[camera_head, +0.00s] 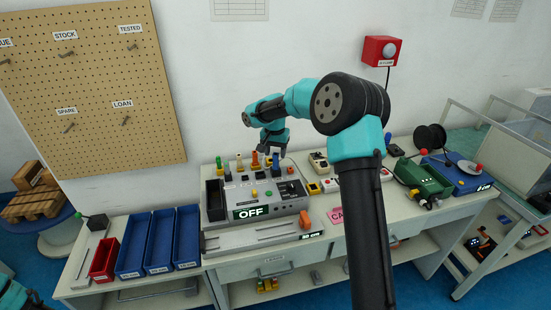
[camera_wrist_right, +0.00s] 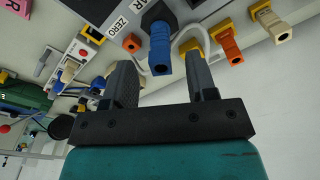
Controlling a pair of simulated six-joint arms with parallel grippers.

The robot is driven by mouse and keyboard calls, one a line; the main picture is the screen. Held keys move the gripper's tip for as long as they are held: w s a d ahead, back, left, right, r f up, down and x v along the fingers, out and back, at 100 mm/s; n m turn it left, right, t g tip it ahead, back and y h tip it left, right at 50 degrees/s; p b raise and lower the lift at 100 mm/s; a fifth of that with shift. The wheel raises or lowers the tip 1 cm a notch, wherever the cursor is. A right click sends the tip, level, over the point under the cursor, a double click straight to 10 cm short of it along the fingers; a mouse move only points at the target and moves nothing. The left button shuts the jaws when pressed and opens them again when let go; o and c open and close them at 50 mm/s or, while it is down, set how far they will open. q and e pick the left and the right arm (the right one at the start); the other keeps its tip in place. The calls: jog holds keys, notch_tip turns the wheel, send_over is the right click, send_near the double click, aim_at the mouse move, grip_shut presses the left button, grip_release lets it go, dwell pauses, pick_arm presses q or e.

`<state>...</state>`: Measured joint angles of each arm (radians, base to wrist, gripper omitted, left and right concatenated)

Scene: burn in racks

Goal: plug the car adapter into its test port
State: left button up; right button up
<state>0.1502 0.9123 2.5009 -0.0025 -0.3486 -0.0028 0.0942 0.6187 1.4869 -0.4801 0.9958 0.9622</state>
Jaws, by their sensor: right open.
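A blue plug-like adapter (camera_wrist_right: 160,48) stands on the test unit beside a label whose visible end reads "AR"; I take it for the car adapter. My right gripper (camera_wrist_right: 160,68) is open and empty, with its fingertips on either side of the blue adapter's near end in the right wrist view. I cannot tell if they touch it. In the head view my right gripper (camera_head: 272,148) hangs over the back row of the grey test unit (camera_head: 214,226), whose display reads OFF. The test port cannot be made out for sure. My left gripper is out of view.
Orange (camera_wrist_right: 229,44) and cream (camera_wrist_right: 273,22) adapters stand close beside the blue one, with a pale cable loop between. Blue bins (camera_head: 159,240) and a red bin (camera_head: 103,260) lie left. A green machine (camera_head: 425,178) stands right.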

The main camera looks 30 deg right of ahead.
notch_tip(320, 180, up, 13)
jog(key=shift+s+a+r, duration=0.15)
jog(key=shift+s+a, duration=0.2)
jog(key=shift+a, duration=0.05)
dwell(1.2)
